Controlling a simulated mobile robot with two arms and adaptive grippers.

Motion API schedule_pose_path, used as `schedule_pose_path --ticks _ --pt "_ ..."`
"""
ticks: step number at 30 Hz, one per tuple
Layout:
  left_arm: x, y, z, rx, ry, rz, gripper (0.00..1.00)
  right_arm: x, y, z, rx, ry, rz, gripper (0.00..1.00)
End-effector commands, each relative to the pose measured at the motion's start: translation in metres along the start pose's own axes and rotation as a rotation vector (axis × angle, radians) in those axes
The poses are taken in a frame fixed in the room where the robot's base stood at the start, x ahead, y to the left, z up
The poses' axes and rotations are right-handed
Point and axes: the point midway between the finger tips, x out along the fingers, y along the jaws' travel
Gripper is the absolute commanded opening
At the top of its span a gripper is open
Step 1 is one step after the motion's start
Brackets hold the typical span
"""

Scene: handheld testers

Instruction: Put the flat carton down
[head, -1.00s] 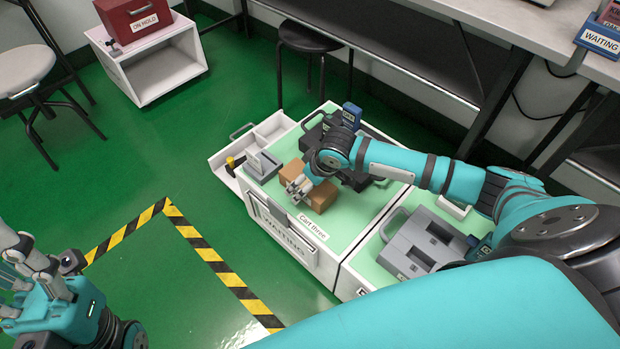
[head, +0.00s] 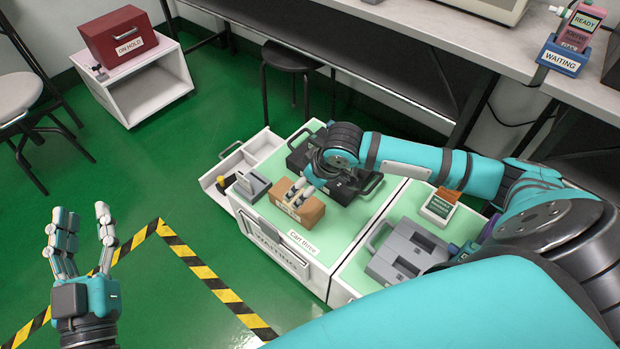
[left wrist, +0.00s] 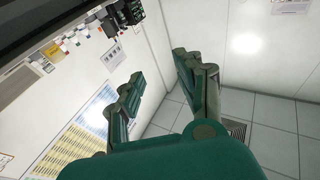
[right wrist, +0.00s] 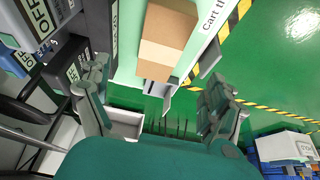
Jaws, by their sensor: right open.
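The brown flat carton (head: 306,211) lies on the pale green top of the cart labelled Cart three (head: 334,232), near its front edge. It also shows in the right wrist view (right wrist: 169,38), beyond my fingers. My right gripper (head: 296,194) is at the carton's upper side in the head view, partly covering it; I cannot tell whether the fingers touch it. In the right wrist view my right gripper (right wrist: 155,98) has its fingers spread, with nothing between them. My left gripper (head: 84,235) is open and empty, far left of the cart, and its fingers also stand apart in the left wrist view (left wrist: 165,85).
A grey device (head: 253,186) and dark cases (head: 345,185) stand by the carton. An open drawer (head: 222,172) juts out on the left. Green floor (head: 150,190) lies clear on the left.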

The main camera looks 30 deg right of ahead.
Motion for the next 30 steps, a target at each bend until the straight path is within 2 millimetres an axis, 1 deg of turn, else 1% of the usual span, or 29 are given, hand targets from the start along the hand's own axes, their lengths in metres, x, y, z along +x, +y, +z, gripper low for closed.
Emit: schedule_pose_path --ticks 1,5,7,8,11,12,13,14,15,16,17,18,20,21,24,27,30 --pt "0.000 -0.001 0.004 0.001 -0.034 -0.002 0.36 -0.005 0.000 0.000 -0.001 -0.001 0.000 0.92" --pt "-0.002 -0.002 0.015 0.003 -0.093 -0.005 0.36 -0.009 -0.002 0.000 -0.003 0.002 -0.004 0.92" --pt "-0.002 -0.003 0.018 0.003 -0.108 -0.005 0.36 -0.008 -0.015 -0.004 -0.016 0.031 -0.028 0.92" --pt "-0.003 -0.003 0.019 0.003 -0.111 -0.006 0.36 -0.008 -0.025 -0.006 -0.026 0.055 -0.048 0.92" --pt "-0.003 -0.003 0.020 0.003 -0.113 -0.006 0.36 -0.009 -0.083 -0.025 -0.075 0.215 -0.154 0.92" --pt "-0.003 -0.003 0.020 0.003 -0.113 -0.006 0.36 -0.017 -0.113 -0.036 -0.090 0.316 -0.206 0.92" --pt "-0.003 -0.003 0.020 0.003 -0.113 -0.006 0.36 -0.026 -0.135 -0.046 -0.096 0.409 -0.245 0.92" --pt "-0.003 -0.003 0.020 0.003 -0.112 -0.006 0.36 -0.040 -0.154 -0.057 -0.095 0.509 -0.273 0.92" --pt "-0.003 -0.003 0.019 0.003 -0.112 -0.006 0.36 -0.060 -0.170 -0.069 -0.086 0.639 -0.292 0.92" --pt "-0.003 -0.003 0.019 0.003 -0.112 -0.006 0.36 -0.077 -0.177 -0.077 -0.073 0.734 -0.292 0.92" --pt "-0.003 -0.003 0.019 0.003 -0.112 -0.006 0.36 -0.094 -0.180 -0.084 -0.057 0.824 -0.283 0.92" --pt "-0.003 -0.003 0.019 0.003 -0.112 -0.006 0.36 -0.115 -0.179 -0.090 -0.033 0.932 -0.254 0.92" --pt "-0.003 -0.003 0.019 0.003 -0.111 -0.006 0.36 -0.146 -0.170 -0.093 0.001 1.069 -0.186 0.92" --pt "-0.003 -0.003 0.019 0.003 -0.111 -0.006 0.36 -0.163 -0.160 -0.093 0.020 1.140 -0.131 0.92" --pt "-0.003 -0.003 0.019 0.003 -0.111 -0.006 0.36 -0.193 -0.139 -0.086 0.046 1.254 -0.004 0.92" --pt "-0.003 -0.003 0.019 0.003 -0.111 -0.006 0.36 -0.209 -0.127 -0.081 0.052 1.304 0.072 0.92" --pt "-0.003 -0.003 0.019 0.003 -0.110 -0.006 0.36 -0.213 -0.124 -0.080 0.049 1.317 0.094 0.92"
